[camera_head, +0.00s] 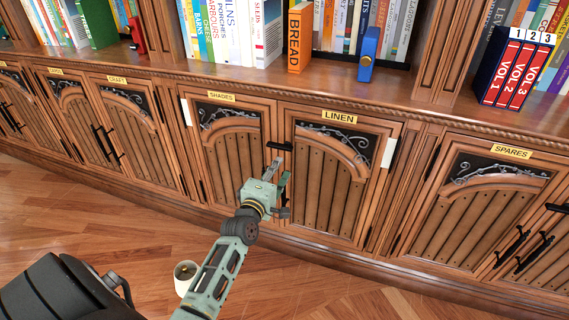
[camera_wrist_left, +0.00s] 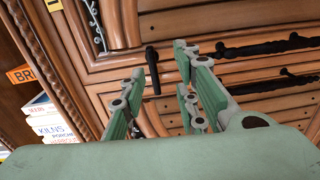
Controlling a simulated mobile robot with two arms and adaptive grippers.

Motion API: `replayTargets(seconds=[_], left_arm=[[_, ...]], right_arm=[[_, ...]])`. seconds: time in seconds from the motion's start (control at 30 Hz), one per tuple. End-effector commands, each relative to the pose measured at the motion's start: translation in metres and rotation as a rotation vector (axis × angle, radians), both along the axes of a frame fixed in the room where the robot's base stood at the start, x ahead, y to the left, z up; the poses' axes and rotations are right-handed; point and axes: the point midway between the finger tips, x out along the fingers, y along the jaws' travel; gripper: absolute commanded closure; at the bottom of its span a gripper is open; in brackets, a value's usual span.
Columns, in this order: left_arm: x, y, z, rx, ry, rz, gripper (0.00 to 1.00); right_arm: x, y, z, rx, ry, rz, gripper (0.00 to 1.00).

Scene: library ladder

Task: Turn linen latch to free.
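The linen door (camera_head: 325,190) is a shut wooden cabinet door under a yellow LINEN label (camera_head: 340,117). The latch (camera_head: 280,146) is a small black bar lying level near the door's upper left edge, by the seam with the shades door. It also shows in the left wrist view (camera_wrist_left: 152,68), upright there because that view is turned. My left gripper (camera_head: 282,188) is open in front of the seam, just below the latch. Its fingers are apart and nothing shows between them; contact with the door cannot be told. My right gripper is not in view.
The shades door (camera_head: 235,155) is shut on the left; the spares cabinet (camera_head: 480,205) is on the right. Long black handles (camera_wrist_left: 270,45) show beyond the fingers. A shelf above holds books, the orange BREAD book (camera_head: 299,38) and a blue object (camera_head: 368,54). The wooden floor in front looks mostly clear.

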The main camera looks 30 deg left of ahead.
Motion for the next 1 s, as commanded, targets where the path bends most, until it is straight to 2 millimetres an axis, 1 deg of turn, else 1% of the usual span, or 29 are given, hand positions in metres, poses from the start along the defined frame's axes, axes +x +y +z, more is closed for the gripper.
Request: replayTargets(seconds=[0.13,0.47,0.6,0.7,1.0], left_arm=[[0.008,0.006,0.013,-0.033,-0.045,0.009,0.71],[0.054,0.018,0.012,-0.031,-0.042,0.01,0.71],[0.07,0.021,0.012,-0.032,-0.042,0.009,0.71],[0.076,0.022,0.012,-0.031,-0.041,0.009,0.71],[0.077,0.023,0.012,-0.031,-0.039,0.009,0.72]], right_arm=[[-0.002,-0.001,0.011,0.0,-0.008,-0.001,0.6],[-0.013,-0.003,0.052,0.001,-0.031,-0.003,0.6],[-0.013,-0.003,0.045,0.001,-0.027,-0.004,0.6],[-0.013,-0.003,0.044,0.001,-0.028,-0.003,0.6],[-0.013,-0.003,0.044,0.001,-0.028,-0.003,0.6]])
